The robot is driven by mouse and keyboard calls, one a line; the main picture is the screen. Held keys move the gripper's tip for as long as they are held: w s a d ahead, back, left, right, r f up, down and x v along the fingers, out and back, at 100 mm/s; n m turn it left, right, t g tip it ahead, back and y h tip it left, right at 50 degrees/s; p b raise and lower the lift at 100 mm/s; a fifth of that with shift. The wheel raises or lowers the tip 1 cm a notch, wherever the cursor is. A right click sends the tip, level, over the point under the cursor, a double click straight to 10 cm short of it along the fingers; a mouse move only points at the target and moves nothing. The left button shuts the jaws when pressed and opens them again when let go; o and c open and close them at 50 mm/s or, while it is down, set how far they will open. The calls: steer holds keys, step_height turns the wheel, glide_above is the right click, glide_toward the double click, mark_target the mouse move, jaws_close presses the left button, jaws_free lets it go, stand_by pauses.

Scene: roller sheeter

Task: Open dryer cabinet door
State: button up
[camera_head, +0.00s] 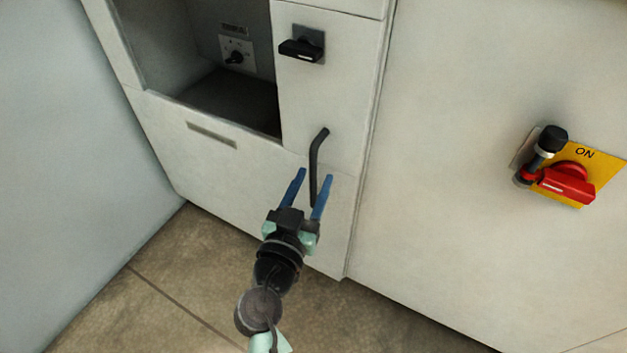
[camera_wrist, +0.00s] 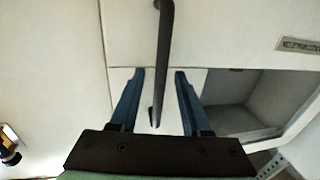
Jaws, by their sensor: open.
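The dryer cabinet (camera_head: 230,165) is a white front with an upper recess. A slim black bar handle (camera_head: 314,160) with a bent upper end stands upright on its right part, near a panel seam. My gripper (camera_head: 315,177) is open, with its blue fingers reaching towards the handle's lower half. In the wrist view, the handle (camera_wrist: 164,40) runs down between the two fingers (camera_wrist: 160,71), with space visible on both sides. I cannot tell whether a finger touches it. No door edge stands visibly ajar.
A black rotary handle (camera_head: 300,49) is above the bar. The open recess (camera_head: 215,90) holds a small switch (camera_head: 235,57). A red switch (camera_head: 567,184) on a yellow plate is on the right panel. A pale wall (camera_head: 60,170) stands left; tiled floor (camera_head: 160,265) lies below.

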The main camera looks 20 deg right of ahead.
steer(key=shift+w+d, duration=0.3)
steer(key=shift+w, duration=0.05)
steer(key=shift+c, duration=0.2)
jaws_close()
stand_by(1.1)
